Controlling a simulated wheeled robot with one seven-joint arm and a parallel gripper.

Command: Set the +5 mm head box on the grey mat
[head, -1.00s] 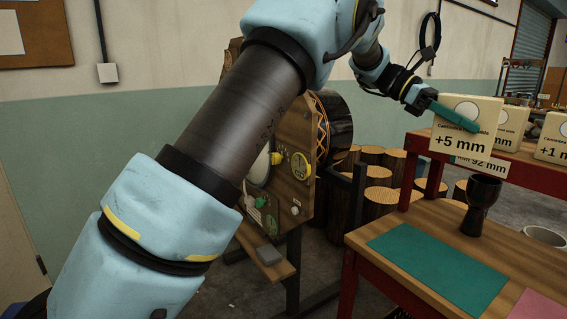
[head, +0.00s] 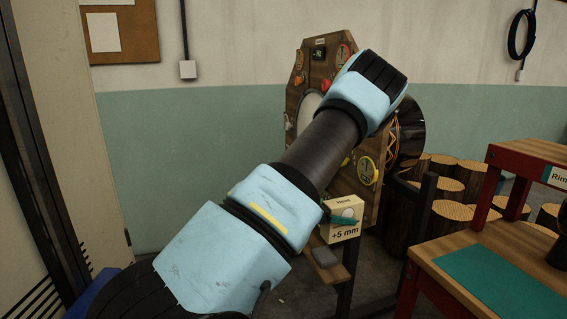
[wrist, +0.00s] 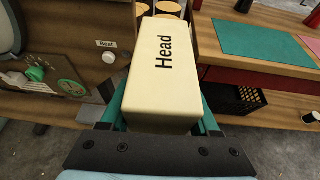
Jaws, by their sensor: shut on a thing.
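The +5 mm head box (head: 346,232) is a cream carton marked "+5 mm". In the wrist view it fills the middle, with "Head" on the face toward the camera (wrist: 158,75). My gripper (head: 342,219) is shut on it, with a teal finger at each side. The grey mat (head: 325,257) lies on the small wooden shelf (head: 340,274) at the front of the drum machine. In the head view the box appears just above and right of the mat. I cannot tell the exact gap between them.
The wooden drum machine (head: 368,172), with gauges and knobs, stands behind the shelf. A red-framed workbench with a green mat (head: 500,281) is on the right. Several log-like drum shells (head: 447,218) stand behind. A black crate (wrist: 235,98) shows below the bench.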

